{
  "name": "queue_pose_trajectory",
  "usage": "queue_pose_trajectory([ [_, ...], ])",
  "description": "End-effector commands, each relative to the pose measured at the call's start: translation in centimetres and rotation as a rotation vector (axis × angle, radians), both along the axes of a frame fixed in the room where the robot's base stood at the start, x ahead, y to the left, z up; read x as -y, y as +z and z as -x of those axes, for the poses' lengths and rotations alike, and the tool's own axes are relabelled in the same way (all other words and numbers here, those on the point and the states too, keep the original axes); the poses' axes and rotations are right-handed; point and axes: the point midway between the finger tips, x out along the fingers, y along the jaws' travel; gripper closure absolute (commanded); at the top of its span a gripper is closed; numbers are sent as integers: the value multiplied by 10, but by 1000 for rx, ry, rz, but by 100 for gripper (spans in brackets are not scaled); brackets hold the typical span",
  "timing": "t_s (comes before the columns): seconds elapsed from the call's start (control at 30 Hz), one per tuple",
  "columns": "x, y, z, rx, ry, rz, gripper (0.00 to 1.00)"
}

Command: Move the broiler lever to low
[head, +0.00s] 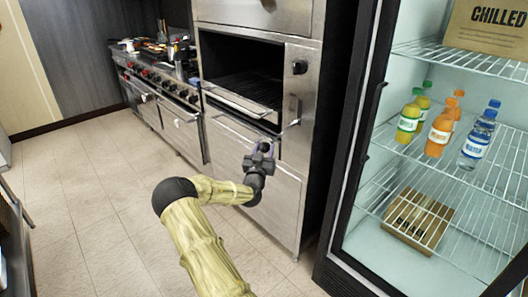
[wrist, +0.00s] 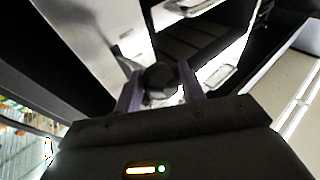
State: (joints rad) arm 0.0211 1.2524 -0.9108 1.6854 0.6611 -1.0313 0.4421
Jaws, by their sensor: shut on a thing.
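The broiler (head: 245,75) is a steel cabinet with a dark open cavity and a wire rack, right of the range in the head view. My gripper (head: 262,150) is in front of its lower right part, below the cavity. In the wrist view, the two purple fingers of my gripper (wrist: 160,88) are on either side of a dark round knob, which looks like the end of the broiler lever (wrist: 160,76). The gripper is shut on it. In the head view the gripper hides the knob. A metal fitting (head: 295,111) is on the panel to the upper right.
A black round knob (head: 299,67) is higher on the broiler's right panel. A glass-front fridge (head: 375,170) with bottles and boxes stands close on the right. The range (head: 170,95) is on the left. The tiled floor (head: 95,210) is clear at the left.

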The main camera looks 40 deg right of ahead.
Motion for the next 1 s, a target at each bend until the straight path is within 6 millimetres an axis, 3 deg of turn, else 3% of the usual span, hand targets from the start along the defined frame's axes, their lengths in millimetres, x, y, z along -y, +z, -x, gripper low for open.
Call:
queue_pose_trajectory([
  [0.1,-3,-4,-4,-10,9,-2,100],
  [0.13,-3,-4,-4,-10,9,-2,58],
  [0.23,-3,-3,-3,-9,8,-3,41],
  [0.67,-7,-3,3,-4,1,-2,41],
  [1.0,-48,-17,32,-6,1,-3,41],
])
